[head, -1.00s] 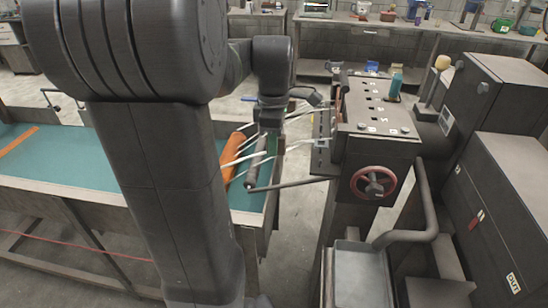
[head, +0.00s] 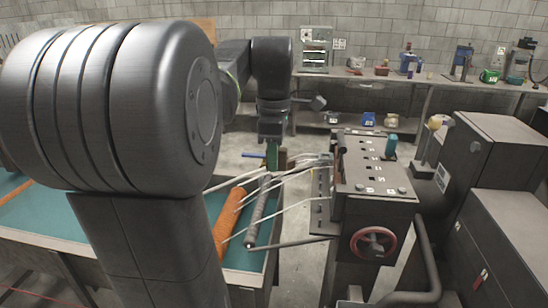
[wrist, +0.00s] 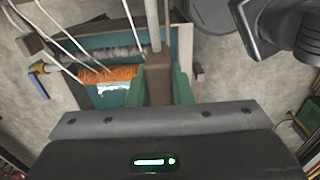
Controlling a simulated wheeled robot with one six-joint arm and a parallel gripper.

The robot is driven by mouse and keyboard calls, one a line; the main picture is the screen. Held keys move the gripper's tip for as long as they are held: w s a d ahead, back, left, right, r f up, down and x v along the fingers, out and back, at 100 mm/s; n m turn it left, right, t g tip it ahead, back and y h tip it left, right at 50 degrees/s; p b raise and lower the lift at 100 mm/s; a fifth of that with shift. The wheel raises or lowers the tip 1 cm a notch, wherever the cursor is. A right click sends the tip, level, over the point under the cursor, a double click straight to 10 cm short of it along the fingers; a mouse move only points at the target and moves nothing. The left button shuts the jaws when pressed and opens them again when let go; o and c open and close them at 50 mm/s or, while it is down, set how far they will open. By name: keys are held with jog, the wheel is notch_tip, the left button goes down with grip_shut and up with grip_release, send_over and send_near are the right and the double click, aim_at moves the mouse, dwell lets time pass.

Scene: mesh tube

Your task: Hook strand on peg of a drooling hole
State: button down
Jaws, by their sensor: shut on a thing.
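Several pale strands (head: 288,211) stretch left from the side face (head: 320,195) of the grey machine, over the table. My gripper (head: 272,158) hangs upright above the table's far right corner, left of the machine. In the wrist view, its green fingers (wrist: 160,88) are shut around a brownish piece with a pale strand (wrist: 152,25) running up from it; exactly where the strand is gripped is unclear. More strands (wrist: 60,30) fan out to the left there. Individual pegs and the drooling hole are too small to tell apart.
The teal table (head: 80,222) carries an orange roll (head: 228,225) and a grey roller (head: 258,212). A dark rod (head: 290,243) reaches from the machine, which has a red handwheel (head: 373,243) and a teal bottle (head: 391,146) on top. A cluttered bench (head: 400,80) stands behind.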

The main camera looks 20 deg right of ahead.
jog(key=shift+r+p, duration=1.25)
jog(key=shift+r, duration=0.15)
